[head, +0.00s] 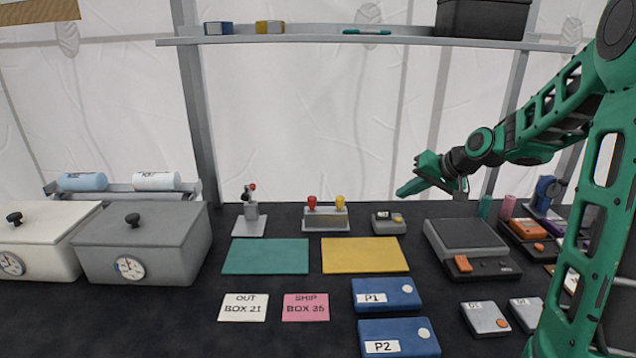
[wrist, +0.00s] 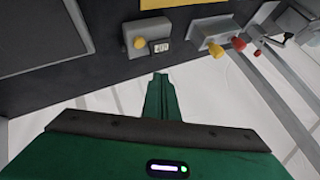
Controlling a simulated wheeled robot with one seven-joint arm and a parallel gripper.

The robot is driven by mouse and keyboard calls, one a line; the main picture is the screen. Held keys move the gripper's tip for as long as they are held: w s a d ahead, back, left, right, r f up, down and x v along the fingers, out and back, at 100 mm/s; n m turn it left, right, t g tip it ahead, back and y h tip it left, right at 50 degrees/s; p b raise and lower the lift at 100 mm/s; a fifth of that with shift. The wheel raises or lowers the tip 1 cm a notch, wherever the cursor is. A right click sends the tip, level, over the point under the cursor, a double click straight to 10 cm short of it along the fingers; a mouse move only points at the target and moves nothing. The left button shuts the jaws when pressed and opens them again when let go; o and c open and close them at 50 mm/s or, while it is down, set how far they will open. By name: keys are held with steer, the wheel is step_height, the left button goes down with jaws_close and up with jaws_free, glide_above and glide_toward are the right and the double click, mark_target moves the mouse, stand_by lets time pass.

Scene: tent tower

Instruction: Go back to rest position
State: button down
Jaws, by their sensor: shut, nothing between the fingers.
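My green arm reaches in from the right of the head view. My gripper (head: 408,190) hangs in the air above the back part of the dark table, over the area of the small grey device with a display (head: 388,222). In the wrist view my gripper's green fingers (wrist: 160,80) are together with nothing between them. The grey device with its yellow button (wrist: 146,38) lies beyond the fingertips in that view, apart from them.
A grey scale-like machine (head: 465,236) stands to the right below my arm. A grey block with red and yellow knobs (head: 326,218) stands left of the device. Teal (head: 265,256) and yellow (head: 364,255) mats lie in front. A shelf (head: 300,40) runs above.

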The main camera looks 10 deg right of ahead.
steer(key=s+f+g+h, duration=0.1)
steer(key=s+g, duration=0.2)
steer(key=s, duration=1)
steer(key=s+f+m+g+h, duration=0.1)
steer(key=s+f+g, duration=0.1)
steer(key=s, duration=1.2)
steer(key=s+f+m+g+h, duration=0.1)
steer(key=s+g, duration=0.2)
steer(key=s, duration=1)
steer(key=shift+s+a+f+g+h, duration=0.1)
steer(key=shift+s+f+g+h, duration=0.1)
steer(key=shift+g+h, duration=0.1)
steer(key=shift+w, duration=0.15)
steer(key=shift+w+f, duration=0.2)
steer(key=shift+w, duration=0.3)
